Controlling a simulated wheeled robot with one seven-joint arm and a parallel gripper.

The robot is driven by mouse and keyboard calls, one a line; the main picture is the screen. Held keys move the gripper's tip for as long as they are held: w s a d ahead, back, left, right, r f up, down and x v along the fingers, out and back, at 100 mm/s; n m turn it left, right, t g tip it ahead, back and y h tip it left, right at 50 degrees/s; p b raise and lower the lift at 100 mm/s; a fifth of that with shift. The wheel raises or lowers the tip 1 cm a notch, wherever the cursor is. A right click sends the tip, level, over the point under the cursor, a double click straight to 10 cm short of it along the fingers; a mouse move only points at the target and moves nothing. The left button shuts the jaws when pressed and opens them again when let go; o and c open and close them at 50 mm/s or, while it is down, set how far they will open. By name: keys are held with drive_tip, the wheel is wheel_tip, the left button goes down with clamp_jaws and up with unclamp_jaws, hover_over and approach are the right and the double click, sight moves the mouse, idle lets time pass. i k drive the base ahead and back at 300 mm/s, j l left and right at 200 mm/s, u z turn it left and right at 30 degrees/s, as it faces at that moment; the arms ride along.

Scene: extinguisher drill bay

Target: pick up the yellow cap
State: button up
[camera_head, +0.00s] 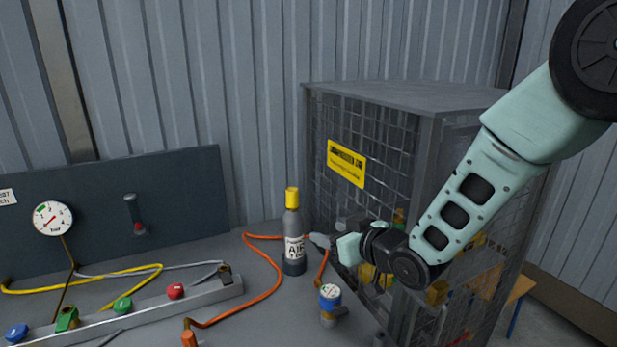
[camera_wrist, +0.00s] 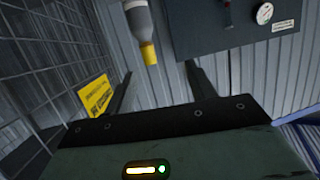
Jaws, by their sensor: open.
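The yellow cap (camera_head: 292,197) sits on top of an upright grey bottle (camera_head: 293,240) with a white label. In the wrist view the yellow cap (camera_wrist: 149,54) shows just beyond and between the two fingertips, nearer the left finger, with the bottle (camera_wrist: 139,18) appearing upside down. My gripper (camera_head: 322,241) is to the right of the bottle in the head view, lower in the picture than the cap. In the wrist view my gripper (camera_wrist: 159,70) is open, with nothing between its fingers. I see no contact with the cap.
A wire-mesh cage (camera_head: 380,150) with a yellow sign (camera_head: 346,164) stands behind and right. An orange hose (camera_head: 268,262) curls beside the bottle. A blue-banded fitting (camera_head: 329,305) stands in front. A gauge panel (camera_head: 100,190) and a manifold (camera_head: 205,291) are at left.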

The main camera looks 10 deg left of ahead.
sight(292, 194)
drive_tip(key=i+j, duration=0.75)
drive_tip(key=j, duration=0.05)
